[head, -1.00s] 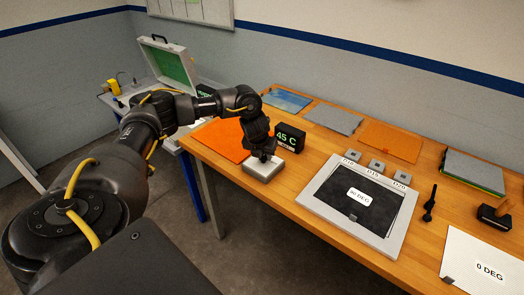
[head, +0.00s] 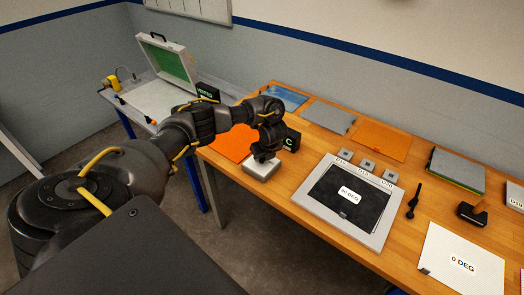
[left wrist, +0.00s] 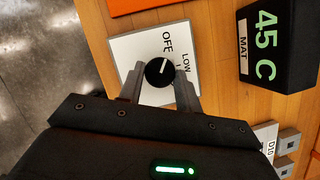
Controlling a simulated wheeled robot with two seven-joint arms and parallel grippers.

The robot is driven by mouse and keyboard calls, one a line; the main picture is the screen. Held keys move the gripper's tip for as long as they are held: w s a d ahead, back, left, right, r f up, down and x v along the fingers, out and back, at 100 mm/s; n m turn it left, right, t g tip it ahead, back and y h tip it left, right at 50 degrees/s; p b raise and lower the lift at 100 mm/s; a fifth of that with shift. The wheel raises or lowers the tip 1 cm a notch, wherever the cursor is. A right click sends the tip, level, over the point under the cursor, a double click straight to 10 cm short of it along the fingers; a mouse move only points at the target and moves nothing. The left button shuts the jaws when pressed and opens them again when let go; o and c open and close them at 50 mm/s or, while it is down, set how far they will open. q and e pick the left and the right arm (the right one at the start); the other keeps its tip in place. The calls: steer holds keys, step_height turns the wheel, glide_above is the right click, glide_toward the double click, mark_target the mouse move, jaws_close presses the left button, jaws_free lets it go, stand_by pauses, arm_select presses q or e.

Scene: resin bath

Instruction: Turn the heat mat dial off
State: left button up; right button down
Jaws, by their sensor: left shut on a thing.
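The heat mat dial is a black round knob (left wrist: 159,73) with a white pointer line, on a pale control box (head: 262,172). In the left wrist view, OFF and LOW are printed on the box, and the pointer points roughly at OFF. My left gripper (left wrist: 160,88) is shut on the knob, one finger on each side. In the head view the gripper (head: 264,157) reaches down onto the box and hides the knob. A black display (left wrist: 278,45) beside the box reads MAT 45 C. My right gripper is not in view.
An orange mat (head: 232,142) lies behind the box on the wooden table. A grey frame with a black panel (head: 345,200) marked 90 DEG lies to the right. Several small grey blocks, coloured sheets and a white 0 DEG sheet (head: 460,262) also lie there.

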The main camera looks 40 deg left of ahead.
arm_select(q)
steer(key=shift+w+a+r+n, duration=0.1)
steer(key=shift+n, duration=0.3)
steer(key=o, duration=1)
steer(key=shift+c, duration=0.2)
steer(key=shift+d+r+p, duration=0.2)
steer(key=shift+r+p, duration=0.1)
steer(key=shift+r, duration=0.05)
steer(key=p+v, duration=0.2)
steer(key=v, duration=0.8)
